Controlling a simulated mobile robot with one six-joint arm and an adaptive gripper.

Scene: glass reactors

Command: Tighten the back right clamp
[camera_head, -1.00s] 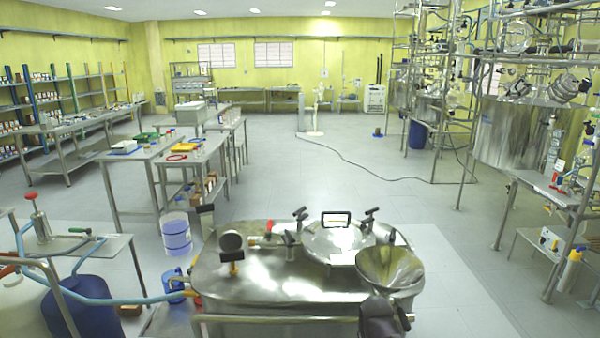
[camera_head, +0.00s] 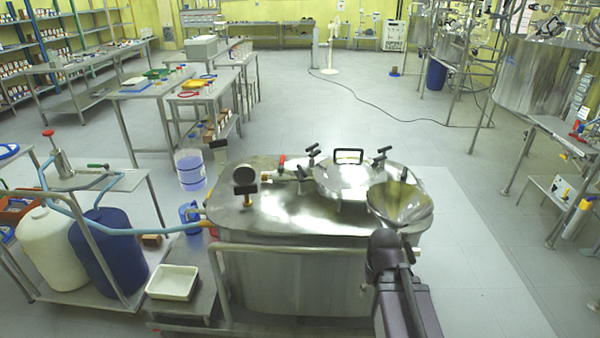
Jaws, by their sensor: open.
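The steel vessel (camera_head: 265,222) stands in front of me with a round, shiny lid (camera_head: 340,185) on its top. The back right clamp (camera_head: 383,152) is a black-handled fitting at the lid's far right edge, with its handle tilted. Another clamp (camera_head: 313,151) sits at the back left, and one (camera_head: 299,175) at the front left. A steel funnel (camera_head: 400,204) at the lid's right front hides part of the rim. My dark arm rises at the lower right, just in front of the funnel. I cannot make out my gripper's fingers, and nothing of mine touches the back right clamp.
A black lid handle (camera_head: 348,155) stands behind the lid's middle. A gauge (camera_head: 245,176) and a steel rail (camera_head: 300,248) are on the vessel's left and front. Blue (camera_head: 108,248) and white drums (camera_head: 50,250) stand at left. The floor right of the vessel is clear.

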